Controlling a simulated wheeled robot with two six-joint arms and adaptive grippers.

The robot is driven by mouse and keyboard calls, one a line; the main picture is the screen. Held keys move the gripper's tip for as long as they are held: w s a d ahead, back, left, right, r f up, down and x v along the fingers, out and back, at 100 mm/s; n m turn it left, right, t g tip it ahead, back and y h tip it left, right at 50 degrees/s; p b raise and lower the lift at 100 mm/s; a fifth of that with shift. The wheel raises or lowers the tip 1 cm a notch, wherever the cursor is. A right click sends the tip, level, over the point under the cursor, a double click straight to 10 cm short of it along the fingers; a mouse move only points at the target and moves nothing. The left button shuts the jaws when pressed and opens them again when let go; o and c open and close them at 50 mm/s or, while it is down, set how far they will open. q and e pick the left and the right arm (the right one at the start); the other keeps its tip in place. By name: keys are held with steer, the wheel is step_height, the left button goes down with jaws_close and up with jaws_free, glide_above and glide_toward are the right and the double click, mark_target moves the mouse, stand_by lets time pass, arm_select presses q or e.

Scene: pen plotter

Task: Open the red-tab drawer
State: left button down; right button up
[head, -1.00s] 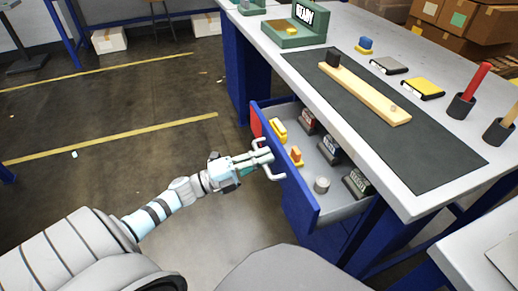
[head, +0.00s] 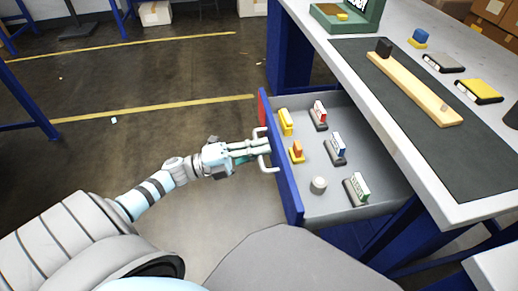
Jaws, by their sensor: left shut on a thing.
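The blue drawer (head: 287,185) with a red tab (head: 262,108) at its far end stands pulled well out from under the workbench. Its grey inside shows. A light grey bar handle (head: 266,166) sits on its front. My left gripper (head: 262,147) reaches in from the left and is shut on the handle. My right gripper is not in view.
In the drawer are a yellow block (head: 285,122), several small labelled stands, one red-topped (head: 319,112), an orange piece on a yellow base (head: 297,152) and a grey cylinder (head: 318,185). The bench top (head: 463,205) overhangs the drawer's right side.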

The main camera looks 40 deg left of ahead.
arm_select(q)
steer(key=c, duration=1.7)
jaws_free()
steer(key=shift+o, duration=0.2)
steer(key=shift+s+a, duration=0.1)
steer(key=v, duration=1.1)
steer(key=shift+s+a, duration=0.25)
steer(key=shift+a, duration=0.05)
steer(key=shift+f, duration=0.15)
